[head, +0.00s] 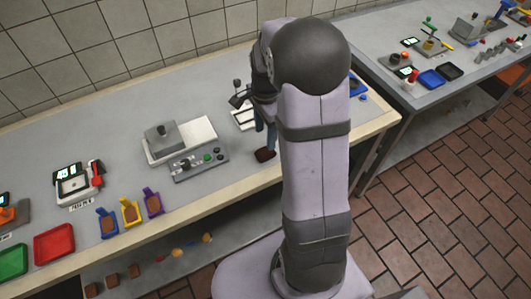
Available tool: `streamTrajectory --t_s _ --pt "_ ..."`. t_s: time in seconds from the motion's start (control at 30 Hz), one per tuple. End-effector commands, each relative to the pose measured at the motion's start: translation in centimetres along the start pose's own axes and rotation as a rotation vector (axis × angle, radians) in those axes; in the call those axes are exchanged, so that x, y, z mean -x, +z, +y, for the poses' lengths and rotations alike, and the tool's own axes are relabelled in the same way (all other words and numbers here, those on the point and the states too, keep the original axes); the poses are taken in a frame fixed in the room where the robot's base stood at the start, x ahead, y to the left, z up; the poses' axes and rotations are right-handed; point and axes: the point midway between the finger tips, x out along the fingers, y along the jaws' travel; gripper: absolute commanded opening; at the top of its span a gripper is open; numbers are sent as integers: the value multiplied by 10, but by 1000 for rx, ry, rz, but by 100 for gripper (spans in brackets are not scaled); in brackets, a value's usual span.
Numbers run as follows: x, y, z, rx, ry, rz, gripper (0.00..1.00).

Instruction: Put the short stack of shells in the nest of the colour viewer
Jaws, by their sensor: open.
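My gripper (264,143) points down over the front part of the bench, and its jaws are open. A small dark brown piece (264,155), perhaps a stack of shells, lies on the bench right below the fingertips; I cannot tell if they touch it. Brown shells sit in a blue holder (107,223), a yellow holder (131,211) and a purple holder (152,203) at left; stack heights are too small to compare. A white device (243,118) stands partly hidden behind my gripper. I cannot tell whether it is the colour viewer, and its nest is not clearly visible.
A pale machine with a grey block (160,138) and a button panel (200,163) stands left of my gripper. A scale (76,187), a red tray (54,244) and a green tray (12,262) are further left. A second bench (440,95) holds other items at right.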

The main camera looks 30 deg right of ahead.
Motion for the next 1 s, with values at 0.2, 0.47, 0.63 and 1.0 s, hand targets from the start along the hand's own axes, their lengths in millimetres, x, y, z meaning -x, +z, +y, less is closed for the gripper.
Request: streamTrajectory --t_s 0.2,0.47,0.63,1.0 --pt "-6 0 1 -5 3 0 49" --pt "-21 0 1 -3 1 0 49" --pt "-27 1 3 -3 6 -1 49" --pt "-66 2 6 -2 5 -1 49"
